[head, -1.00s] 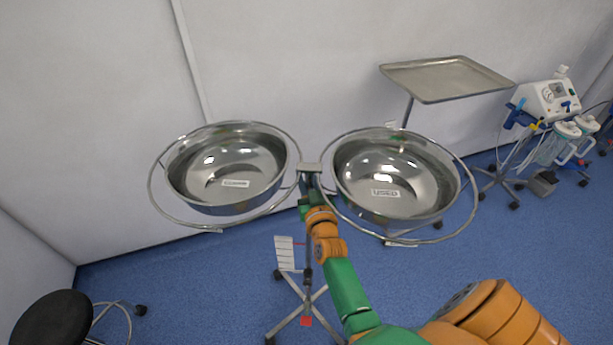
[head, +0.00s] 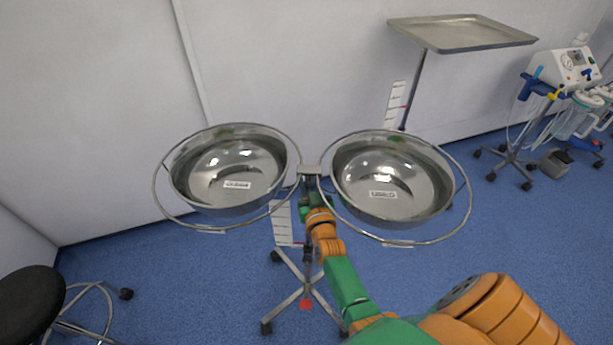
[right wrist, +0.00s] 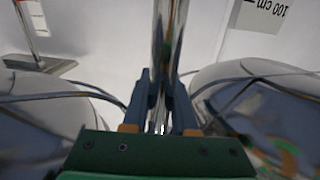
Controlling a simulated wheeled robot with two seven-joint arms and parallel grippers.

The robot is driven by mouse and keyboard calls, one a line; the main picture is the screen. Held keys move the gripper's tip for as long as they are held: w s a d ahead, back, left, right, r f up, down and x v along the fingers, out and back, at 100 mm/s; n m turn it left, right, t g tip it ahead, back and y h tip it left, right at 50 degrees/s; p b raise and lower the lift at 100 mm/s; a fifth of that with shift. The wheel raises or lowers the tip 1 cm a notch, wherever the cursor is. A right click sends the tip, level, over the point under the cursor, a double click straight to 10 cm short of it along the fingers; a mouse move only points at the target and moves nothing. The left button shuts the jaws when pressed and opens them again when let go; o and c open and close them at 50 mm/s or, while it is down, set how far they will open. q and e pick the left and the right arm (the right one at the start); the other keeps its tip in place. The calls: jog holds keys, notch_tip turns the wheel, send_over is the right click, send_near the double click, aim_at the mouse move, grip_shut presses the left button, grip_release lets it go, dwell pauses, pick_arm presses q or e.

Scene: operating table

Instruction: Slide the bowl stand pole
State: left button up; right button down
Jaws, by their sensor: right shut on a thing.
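The bowl stand carries two shiny steel bowls in wire rings, the left bowl (head: 228,175) and the right bowl (head: 390,182), each with a small label. The rings meet at a clamp (head: 311,170) on top of the pole. The pole also shows upright between my fingers in the right wrist view (right wrist: 168,60). My right gripper (right wrist: 160,105) is shut on the pole, just below the clamp. In the head view, the bowl rims and my wrist partly hide the grip. The stand's wheeled base (head: 304,288) is on the floor. My left gripper is out of view.
A white scale card (head: 282,222) hangs behind the pole. A steel tray stand (head: 462,34) and a wheeled medical device (head: 562,70) stand at the back right. A black stool (head: 28,305) is at the lower left. A wall runs close behind the bowls.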

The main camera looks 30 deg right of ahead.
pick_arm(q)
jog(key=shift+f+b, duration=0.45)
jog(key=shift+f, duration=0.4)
pick_arm(e)
jog(key=shift+f, duration=1)
jog(key=shift+s, duration=0.1)
jog(key=c, duration=0.7)
grip_release()
jog(key=shift+f, duration=0.1)
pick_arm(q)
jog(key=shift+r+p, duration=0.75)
pick_arm(e)
jog(key=v, duration=0.7)
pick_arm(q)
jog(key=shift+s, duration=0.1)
